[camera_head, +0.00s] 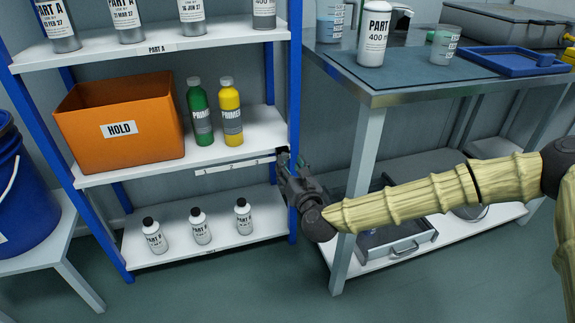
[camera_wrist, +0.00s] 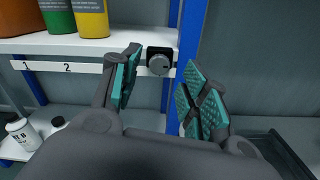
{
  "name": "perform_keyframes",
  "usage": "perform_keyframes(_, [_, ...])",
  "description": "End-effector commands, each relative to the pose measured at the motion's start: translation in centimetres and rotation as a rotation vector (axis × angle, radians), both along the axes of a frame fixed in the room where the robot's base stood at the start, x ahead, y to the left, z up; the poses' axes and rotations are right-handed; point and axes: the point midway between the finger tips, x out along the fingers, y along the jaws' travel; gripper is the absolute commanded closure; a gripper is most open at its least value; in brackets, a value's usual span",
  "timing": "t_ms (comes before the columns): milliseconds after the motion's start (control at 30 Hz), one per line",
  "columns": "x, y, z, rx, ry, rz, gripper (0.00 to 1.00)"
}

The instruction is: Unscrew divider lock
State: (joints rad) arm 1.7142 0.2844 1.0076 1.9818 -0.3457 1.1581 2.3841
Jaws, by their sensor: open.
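A round grey knob on a black square mount, which looks like the divider lock (camera_wrist: 158,63), sits at the right end of a white strip (camera_wrist: 85,68) under the shelf edge. The strip bears the numbers 1 and 2; it also shows in the head view (camera_head: 232,165). My gripper (camera_wrist: 162,70) is open, with one teal-padded finger to the left of the knob and the other to its right. The knob appears between the fingertips and beyond them; I cannot tell whether either finger touches it. In the head view my gripper (camera_head: 285,163) hides the knob at the blue post.
A blue rack post (camera_head: 295,100) stands close to the right of the knob. An orange HOLD bin (camera_head: 120,128), a green bottle (camera_head: 200,112) and a yellow bottle (camera_head: 230,112) stand on the shelf above. Several white bottles stand below. A steel table (camera_head: 365,160) stands at the right.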

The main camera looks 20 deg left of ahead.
Motion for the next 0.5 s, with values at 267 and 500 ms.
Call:
perform_keyframes(267, [2.4,1.6,-0.1,0.000,-0.001,0.000,0.55])
perform_keyframes(500, [2.7,1.9,0.0,0.000,0.000,0.000,0.55])
